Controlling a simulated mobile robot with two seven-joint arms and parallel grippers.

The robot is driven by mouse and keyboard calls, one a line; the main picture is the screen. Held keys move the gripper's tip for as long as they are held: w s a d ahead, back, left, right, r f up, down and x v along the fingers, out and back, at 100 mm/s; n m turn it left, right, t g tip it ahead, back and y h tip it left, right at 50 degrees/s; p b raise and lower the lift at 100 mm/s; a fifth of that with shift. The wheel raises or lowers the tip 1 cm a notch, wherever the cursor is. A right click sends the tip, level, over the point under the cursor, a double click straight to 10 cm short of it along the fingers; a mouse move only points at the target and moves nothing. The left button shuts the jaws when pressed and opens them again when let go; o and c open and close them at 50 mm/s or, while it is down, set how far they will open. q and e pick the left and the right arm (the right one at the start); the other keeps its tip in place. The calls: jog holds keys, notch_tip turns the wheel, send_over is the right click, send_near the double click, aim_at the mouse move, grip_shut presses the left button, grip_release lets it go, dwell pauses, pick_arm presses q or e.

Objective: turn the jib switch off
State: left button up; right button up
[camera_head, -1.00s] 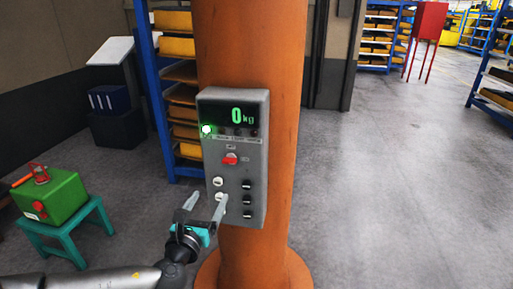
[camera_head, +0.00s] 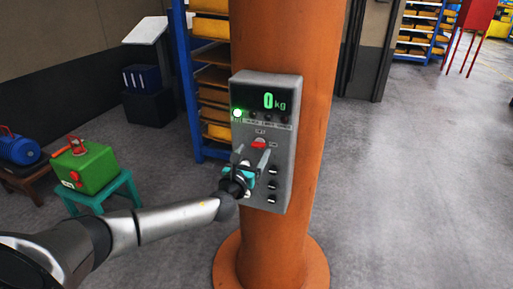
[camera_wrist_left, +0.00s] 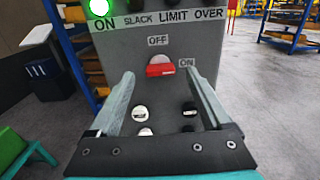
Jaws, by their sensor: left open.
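The jib switch is a red rotary knob (camera_head: 259,143) on a grey control box (camera_head: 290,160) fixed to an orange column. In the left wrist view, the knob (camera_wrist_left: 160,70) lies level, pointing to the ON label (camera_wrist_left: 187,63) at its right; the OFF label (camera_wrist_left: 158,40) is above it. My left gripper (camera_head: 252,157) is open in front of the box, just below the knob in the head view. In the wrist view, its fingers stand on either side of the knob; I cannot tell whether they touch it. My right gripper is out of view.
The box's green lamp (camera_head: 237,113) is lit and its display (camera_head: 272,101) reads 0 kg. White and black buttons sit below the knob. A green box (camera_head: 90,168) on a teal stool (camera_head: 124,187) stands at left. The floor at right is clear.

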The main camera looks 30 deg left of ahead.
aim_at(257, 146)
pick_arm(q)
jog(key=shift+x, duration=1.7)
jog(key=shift+c, duration=0.4)
grip_shut()
